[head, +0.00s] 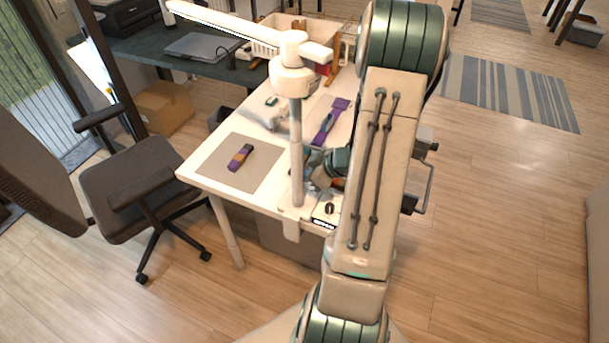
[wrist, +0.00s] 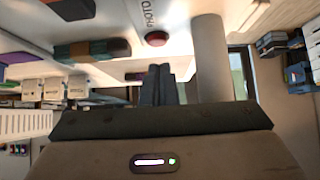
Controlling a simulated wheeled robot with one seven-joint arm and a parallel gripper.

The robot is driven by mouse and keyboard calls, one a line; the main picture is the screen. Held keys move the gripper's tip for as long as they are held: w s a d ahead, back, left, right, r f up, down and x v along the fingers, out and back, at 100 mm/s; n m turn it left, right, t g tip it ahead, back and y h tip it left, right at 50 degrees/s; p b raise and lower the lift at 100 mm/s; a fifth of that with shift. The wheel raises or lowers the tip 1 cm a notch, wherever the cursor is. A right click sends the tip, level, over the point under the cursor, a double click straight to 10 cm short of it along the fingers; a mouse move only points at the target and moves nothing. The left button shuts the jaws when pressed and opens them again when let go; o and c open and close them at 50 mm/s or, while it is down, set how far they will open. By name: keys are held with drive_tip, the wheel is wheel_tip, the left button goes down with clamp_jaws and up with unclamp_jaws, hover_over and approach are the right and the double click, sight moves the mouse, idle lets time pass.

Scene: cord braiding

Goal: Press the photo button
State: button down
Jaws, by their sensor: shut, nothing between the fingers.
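The photo button is a small red dome (wrist: 155,39) on a white surface in the wrist view, with the printed word PHOTO beside it. My gripper (wrist: 157,70) is shut and empty. Its dark fingertips point toward the button and appear just short of it in the picture, with the red dome fully visible. I cannot tell the exact distance between them. In the head view my arm hides much of the gripper and the nearby table corner, and I cannot make out the red button there.
A pale upright post (wrist: 210,60) stands close to the right of my fingers in the wrist view. It is the stand of an overhead arm (head: 296,150) on the white table. An office chair (head: 130,180) stands left.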

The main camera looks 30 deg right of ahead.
drive_tip(key=p+v, duration=0.1)
drive_tip(key=v, duration=0.9)
drive_tip(key=shift+r, duration=0.5)
drive_tip(key=shift+w, duration=0.15)
